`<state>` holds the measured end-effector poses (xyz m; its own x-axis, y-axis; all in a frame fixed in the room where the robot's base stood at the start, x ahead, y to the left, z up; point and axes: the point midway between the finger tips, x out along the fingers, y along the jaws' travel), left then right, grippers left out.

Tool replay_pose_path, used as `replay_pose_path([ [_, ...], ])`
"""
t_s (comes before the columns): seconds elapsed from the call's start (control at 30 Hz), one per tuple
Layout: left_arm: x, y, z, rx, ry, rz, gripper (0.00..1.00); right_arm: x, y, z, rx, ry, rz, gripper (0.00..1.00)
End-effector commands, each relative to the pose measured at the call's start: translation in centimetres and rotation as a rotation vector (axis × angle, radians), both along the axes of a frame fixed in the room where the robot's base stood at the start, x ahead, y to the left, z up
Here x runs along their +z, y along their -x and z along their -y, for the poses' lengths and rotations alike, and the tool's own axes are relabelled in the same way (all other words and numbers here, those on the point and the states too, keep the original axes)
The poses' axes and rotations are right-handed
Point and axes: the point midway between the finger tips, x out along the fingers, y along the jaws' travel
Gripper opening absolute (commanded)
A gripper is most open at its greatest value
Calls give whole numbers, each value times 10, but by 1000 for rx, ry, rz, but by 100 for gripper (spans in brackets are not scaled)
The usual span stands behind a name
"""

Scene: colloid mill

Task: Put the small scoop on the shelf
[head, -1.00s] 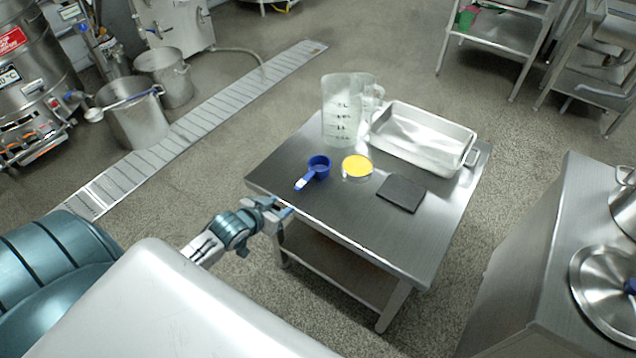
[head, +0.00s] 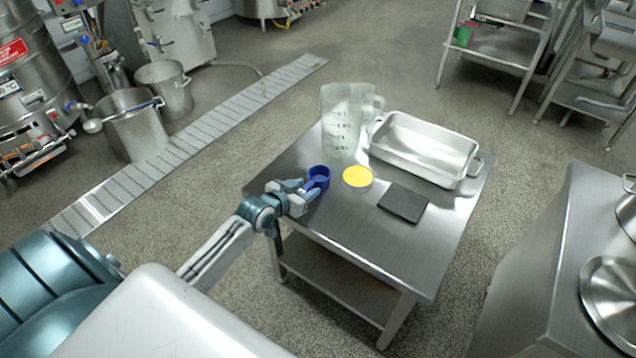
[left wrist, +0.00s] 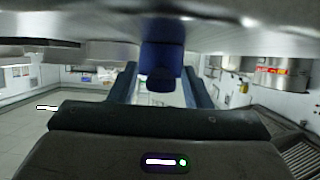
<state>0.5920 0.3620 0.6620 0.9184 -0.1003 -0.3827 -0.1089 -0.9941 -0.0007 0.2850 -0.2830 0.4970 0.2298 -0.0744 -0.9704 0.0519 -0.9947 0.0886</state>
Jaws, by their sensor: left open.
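The small blue scoop (head: 319,172) is on the steel table's top near its left edge, its cup facing up. Its handle points toward my left gripper (head: 304,190) and is mostly hidden by it. The left gripper is open at the handle. In the left wrist view a blue part of the scoop (left wrist: 161,62) shows between the two fingers; whether they touch it I cannot tell. The table has a lower shelf (head: 335,275), bare where it shows. A shelf rack (head: 500,50) stands at the back right. My right gripper is not in view.
Right of the scoop are a yellow-topped round container (head: 358,177), a dark flat pad (head: 404,202), a clear measuring jug (head: 342,125) and a steel tray (head: 425,148). A steel cabinet (head: 570,250) stands at the right. The table's front part is clear.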

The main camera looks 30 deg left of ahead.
Motion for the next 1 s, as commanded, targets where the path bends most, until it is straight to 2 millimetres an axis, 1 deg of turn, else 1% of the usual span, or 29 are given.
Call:
replay_pose_path([
  [0.03, -2, -6, 1, 1, 3, 1, 44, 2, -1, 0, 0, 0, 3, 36],
  [0.1, -4, -10, 1, 0, 1, 0, 44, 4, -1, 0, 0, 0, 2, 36],
  [0.33, -4, -11, 1, 0, 0, 0, 44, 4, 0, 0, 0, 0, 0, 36],
  [0.37, -4, -11, 1, 0, 0, 0, 42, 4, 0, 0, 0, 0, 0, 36],
  [0.5, -4, -11, 1, 0, 0, 0, 14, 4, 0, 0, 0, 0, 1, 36],
  [0.57, -4, -11, 1, 0, 0, 0, 2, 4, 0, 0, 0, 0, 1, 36],
  [0.6, -4, -11, 1, 0, 0, 0, 0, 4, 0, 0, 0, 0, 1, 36],
  [0.87, -4, -11, 1, 0, 0, 0, 0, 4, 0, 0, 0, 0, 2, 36],
  [1.0, 1, -11, 1, 0, -1, 1, 0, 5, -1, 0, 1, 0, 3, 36],
])
